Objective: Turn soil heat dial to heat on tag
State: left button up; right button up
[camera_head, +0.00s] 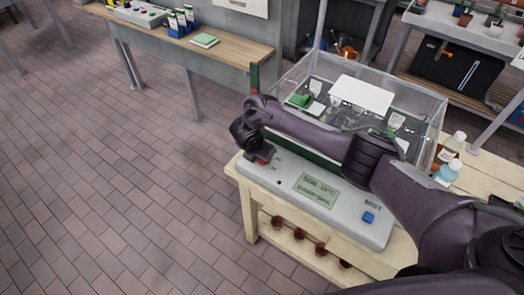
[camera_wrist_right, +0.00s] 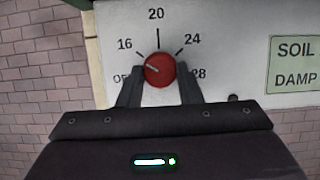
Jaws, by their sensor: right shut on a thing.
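The red soil heat dial (camera_wrist_right: 160,69) sits on a pale control panel (camera_wrist_right: 215,65). Its scale reads OFF, 16, 20, 24 and 28, and its pale pointer line points left and slightly up, between OFF and 16. My right gripper (camera_wrist_right: 159,88) is shut on the dial, one finger on each side. In the head view my right gripper (camera_head: 258,158) is at the panel's left end, mostly covering the dial. Small white tags (camera_head: 315,87) show inside the clear propagator box (camera_head: 432,125); their writing is too small to read. My left gripper is not in view.
Bottles (camera_head: 447,172) stand at the right of the wooden bench (camera_head: 248,215). Several pots are on its lower shelf. Brick floor (camera_head: 120,180) is clear to the left.

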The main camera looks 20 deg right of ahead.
aim_at(256, 166)
jog(key=shift+w+m, duration=0.1)
jog(key=shift+m, duration=0.5)
jog(key=o, duration=1)
jog(key=p+v, duration=0.3)
jog(key=v, duration=0.5)
jog(key=shift+w+a, duration=0.1)
jog(key=shift+f, duration=0.1)
